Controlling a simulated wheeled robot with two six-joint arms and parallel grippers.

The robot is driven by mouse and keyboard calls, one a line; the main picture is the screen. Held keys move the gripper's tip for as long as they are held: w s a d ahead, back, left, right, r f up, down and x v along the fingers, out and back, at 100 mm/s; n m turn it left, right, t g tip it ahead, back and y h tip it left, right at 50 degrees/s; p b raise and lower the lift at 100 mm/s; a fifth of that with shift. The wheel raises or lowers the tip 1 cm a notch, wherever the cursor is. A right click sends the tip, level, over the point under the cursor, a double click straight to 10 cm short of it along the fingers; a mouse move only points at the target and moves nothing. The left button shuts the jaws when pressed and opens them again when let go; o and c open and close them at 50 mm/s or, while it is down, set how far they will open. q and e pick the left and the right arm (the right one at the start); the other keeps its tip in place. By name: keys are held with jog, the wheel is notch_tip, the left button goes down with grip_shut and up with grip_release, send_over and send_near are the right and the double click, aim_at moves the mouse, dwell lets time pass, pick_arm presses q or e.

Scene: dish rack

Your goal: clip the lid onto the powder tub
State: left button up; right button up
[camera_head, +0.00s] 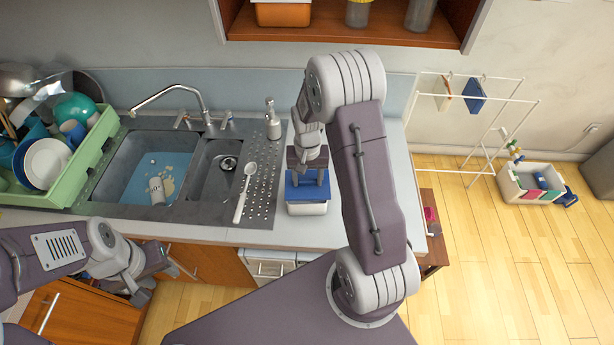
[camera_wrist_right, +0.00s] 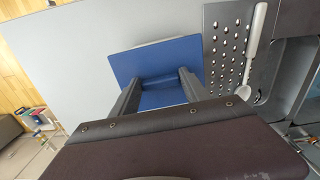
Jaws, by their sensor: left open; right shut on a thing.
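The blue lid (camera_head: 307,187) lies over the top of the white powder tub (camera_head: 307,208) on the counter, right of the sink's drainboard. My right gripper (camera_head: 307,178) reaches down from above and is shut on the lid. In the right wrist view the blue lid (camera_wrist_right: 158,72) shows between and beyond the two fingers of the gripper (camera_wrist_right: 158,90). A thin pale edge of the tub shows past the lid there. I cannot tell whether the lid is fully seated. My left gripper (camera_head: 148,270) is open and empty, in front of the counter at the lower left.
A white spoon (camera_head: 244,192) lies on the perforated drainboard. The sink (camera_head: 140,150) holds water and a cup (camera_head: 157,190). A green dish rack (camera_head: 85,165) with dishes stands at the left, a soap dispenser (camera_head: 272,120) behind. The counter's front strip (camera_head: 190,228) is clear.

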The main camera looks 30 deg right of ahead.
jog(key=shift+f+b, duration=0.3)
jog(key=shift+f, duration=0.55)
jog(key=shift+w+f, duration=0.1)
jog(key=shift+f, duration=0.2)
jog(key=shift+w+a, duration=0.1)
jog(key=shift+a, duration=0.05)
pick_arm(q)
jog(key=shift+w+a+f, duration=0.15)
jog(key=shift+f, duration=0.75)
pick_arm(e)
jog(key=shift+s+f, duration=0.15)
jog(key=shift+s, duration=0.05)
jog(key=shift+w, duration=0.1)
pick_arm(q)
jog(key=shift+f+b, duration=0.5)
jog(key=shift+b, duration=0.2)
pick_arm(e)
jog(key=shift+f, duration=0.85)
jog(key=o, duration=1.4)
